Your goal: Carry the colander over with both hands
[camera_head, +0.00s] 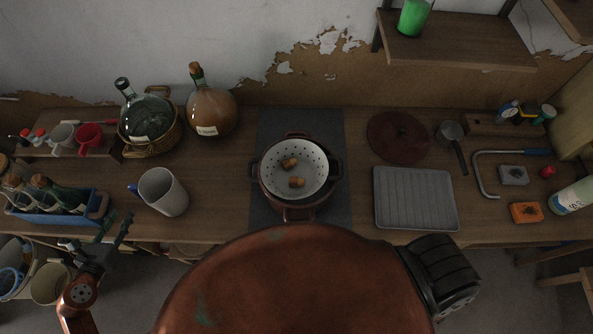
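The colander (316,161) is a pale, round bowl with small holes, seated in a dark red pot (299,214) on a dark mat. Two brown corks lie in the colander, one (289,163) near its middle and one (297,182) nearer the front. Dark loop handles stick out at the left and right of the rim; I cannot tell if they belong to the colander or pot. My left gripper (116,229) is at the table's front edge, far left of the colander, with its fingers spread and nothing between them. My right gripper is not in view.
A whitish jug (163,192) stands between my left gripper and the colander. Two demijohns (148,117) (211,110) stand behind. A grey ribbed tray (416,199) and a dark red round lid (398,137) lie to the right. My copper-coloured body fills the front middle.

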